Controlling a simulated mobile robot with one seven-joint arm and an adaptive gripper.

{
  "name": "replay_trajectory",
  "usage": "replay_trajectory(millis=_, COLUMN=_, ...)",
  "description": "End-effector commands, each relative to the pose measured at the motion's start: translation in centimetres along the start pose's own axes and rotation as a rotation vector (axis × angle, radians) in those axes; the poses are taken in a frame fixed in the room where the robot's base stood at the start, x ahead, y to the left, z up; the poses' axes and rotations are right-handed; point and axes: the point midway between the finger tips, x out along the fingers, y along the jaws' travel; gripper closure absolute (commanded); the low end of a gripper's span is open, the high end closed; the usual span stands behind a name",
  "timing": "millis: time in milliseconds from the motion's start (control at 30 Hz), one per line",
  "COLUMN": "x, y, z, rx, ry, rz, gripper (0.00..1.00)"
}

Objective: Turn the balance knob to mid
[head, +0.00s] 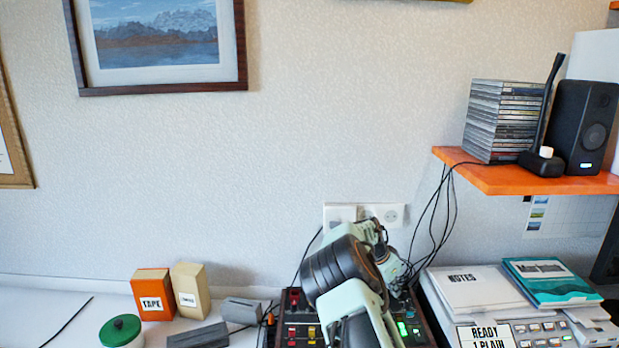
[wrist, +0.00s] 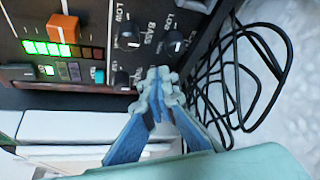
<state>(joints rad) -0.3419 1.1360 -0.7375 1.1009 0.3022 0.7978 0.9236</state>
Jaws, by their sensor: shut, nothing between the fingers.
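The control panel (wrist: 85,15) fills the upper left of the wrist view. It has several black knobs. One knob (wrist: 128,38) is beside a "LOW" mark, with "BASS" lettering to its right, and another knob (wrist: 173,42) is right of that. A lower knob (wrist: 121,80) is left of my fingertips. No balance label is readable, so I cannot tell which knob it is. My gripper (wrist: 158,80) is shut and empty, its tips at the panel's lower right; I cannot tell whether they touch it. In the head view my arm covers much of the panel (head: 298,330) and hides the gripper.
Black cables (wrist: 245,75) lie coiled right of the panel. A device (head: 540,330) with notebooks on it stands to the right in the head view. An orange shelf (head: 520,178) holds discs and a speaker. Small boxes and a green-lidded jar (head: 121,331) stand left.

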Motion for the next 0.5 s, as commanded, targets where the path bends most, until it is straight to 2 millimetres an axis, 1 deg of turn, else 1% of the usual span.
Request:
replay_trajectory(millis=67, x=0.05, y=0.13, z=-0.28, rx=0.001, ry=0.004, rz=0.001, gripper=1.00)
replay_trajectory(millis=500, x=0.09, y=0.65, z=-0.22, rx=0.002, ry=0.007, rz=0.001, gripper=1.00)
